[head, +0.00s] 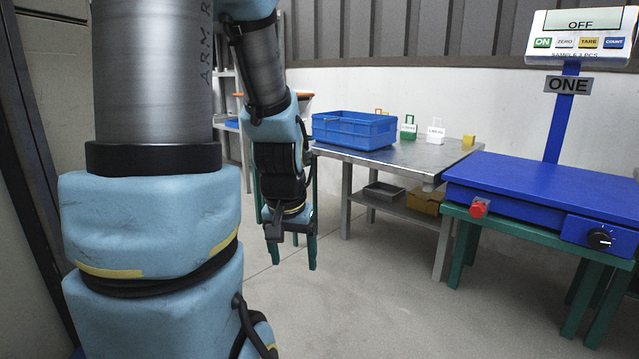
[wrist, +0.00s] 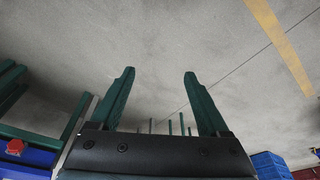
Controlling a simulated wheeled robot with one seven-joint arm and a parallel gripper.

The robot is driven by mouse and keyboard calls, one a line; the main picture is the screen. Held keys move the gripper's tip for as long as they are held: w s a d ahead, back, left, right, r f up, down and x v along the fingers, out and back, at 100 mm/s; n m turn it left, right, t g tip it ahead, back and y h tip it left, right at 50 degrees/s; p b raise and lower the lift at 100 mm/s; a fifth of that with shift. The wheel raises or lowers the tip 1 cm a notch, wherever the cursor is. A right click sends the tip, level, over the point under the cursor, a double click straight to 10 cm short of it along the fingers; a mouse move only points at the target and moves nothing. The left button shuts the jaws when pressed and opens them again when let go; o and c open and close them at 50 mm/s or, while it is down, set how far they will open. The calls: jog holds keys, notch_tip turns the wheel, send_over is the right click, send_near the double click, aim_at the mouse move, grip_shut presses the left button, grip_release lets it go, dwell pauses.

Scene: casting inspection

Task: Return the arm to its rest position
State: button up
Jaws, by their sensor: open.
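My arm hangs down in the left half of the head view, with my gripper (head: 292,256) low over the open floor, in front of the tables. In the wrist view my gripper (wrist: 160,74) shows two green fingers spread well apart. Nothing is between them but grey floor in the background. The gripper is empty and touches nothing that I can see.
A steel table (head: 415,158) holds a blue crate (head: 354,130), a green tag holder (head: 408,128) and a white one (head: 435,134). A blue scale (head: 545,188) stands at right on a green stand. Shelving (head: 228,95) is behind my arm. The middle floor is clear.

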notch_tip(320, 180, up, 39)
jog(key=s+a+n+g+p, duration=0.1)
jog(key=s+p, duration=0.1)
jog(key=p, duration=3.6)
jog(key=shift+s+a+f, duration=0.15)
jog(key=shift+s+a, duration=0.2)
jog(key=shift+s, duration=0.05)
